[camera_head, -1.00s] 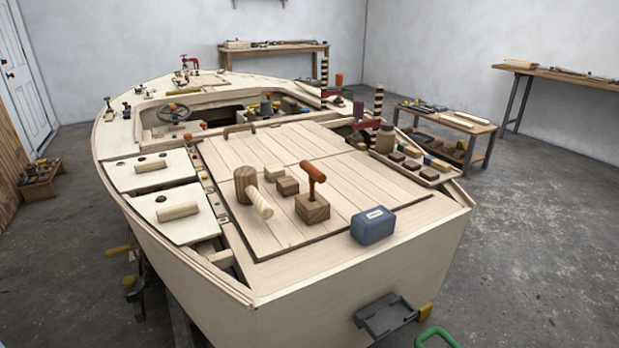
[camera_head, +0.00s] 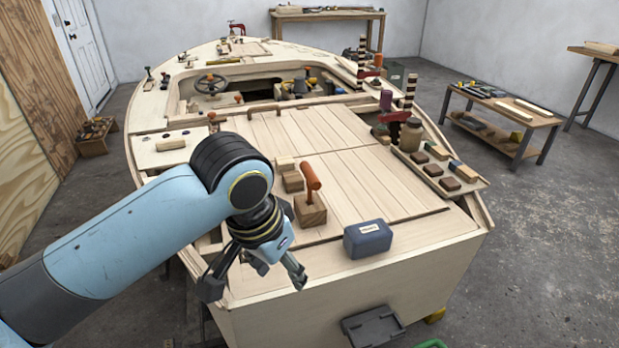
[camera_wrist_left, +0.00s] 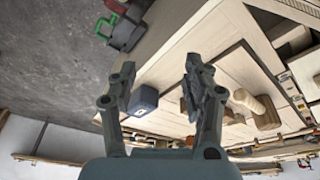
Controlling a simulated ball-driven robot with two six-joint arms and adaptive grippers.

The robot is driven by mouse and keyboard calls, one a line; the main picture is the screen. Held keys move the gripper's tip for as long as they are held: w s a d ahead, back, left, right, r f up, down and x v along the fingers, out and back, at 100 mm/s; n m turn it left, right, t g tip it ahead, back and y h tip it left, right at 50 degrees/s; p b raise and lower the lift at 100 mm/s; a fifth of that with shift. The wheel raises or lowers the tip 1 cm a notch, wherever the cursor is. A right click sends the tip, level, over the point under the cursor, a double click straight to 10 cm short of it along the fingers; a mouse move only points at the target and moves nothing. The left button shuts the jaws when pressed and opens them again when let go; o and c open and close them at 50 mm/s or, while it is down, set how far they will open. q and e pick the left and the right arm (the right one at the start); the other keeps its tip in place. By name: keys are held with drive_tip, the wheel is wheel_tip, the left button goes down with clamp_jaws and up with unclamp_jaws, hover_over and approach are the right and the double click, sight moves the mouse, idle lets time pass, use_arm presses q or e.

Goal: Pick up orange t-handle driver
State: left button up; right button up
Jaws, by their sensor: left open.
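The orange t-handle driver (camera_head: 311,177) stands upright in a wooden block (camera_head: 310,211) on the hull's plank deck in the head view. My left gripper (camera_head: 254,279) is open and empty, in front and to the left of the block, near the hull's near edge, apart from the driver. Its spread fingers (camera_wrist_left: 160,72) also show in the left wrist view. There the right finger covers much of the area around the block, and I cannot make out the driver. My right gripper is in neither view.
A blue box (camera_head: 368,239) sits right of the block. Small wooden blocks (camera_head: 291,180) stand just behind it. A wooden mallet (camera_wrist_left: 252,106) shows in the wrist view. A tray of dark blocks (camera_head: 450,174) lies at the right. The middle deck planks are clear.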

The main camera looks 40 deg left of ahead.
use_arm(q)
drive_tip(key=w+a+r+n, duration=0.3)
drive_tip(key=w+a+n, duration=0.25)
drive_tip(key=w, duration=0.45)
drive_tip(key=n+g+h, duration=0.1)
drive_tip(key=n, duration=0.5)
approach(309, 173)
drive_tip(key=f, duration=0.1)
drive_tip(key=shift+m, duration=0.25)
drive_tip(key=f, duration=0.1)
drive_tip(key=w+f, duration=0.1)
drive_tip(key=f, duration=0.2)
drive_tip(key=shift+w+a+f, duration=0.15)
drive_tip(key=shift+w+f, duration=0.1)
drive_tip(key=shift+f, duration=0.1)
drive_tip(key=f, duration=0.3)
drive_tip(key=d+f, duration=0.1)
drive_tip(key=f, duration=0.1)
drive_tip(key=shift+w+f, duration=0.15)
drive_tip(key=shift+w, duration=0.15)
clamp_jaws()
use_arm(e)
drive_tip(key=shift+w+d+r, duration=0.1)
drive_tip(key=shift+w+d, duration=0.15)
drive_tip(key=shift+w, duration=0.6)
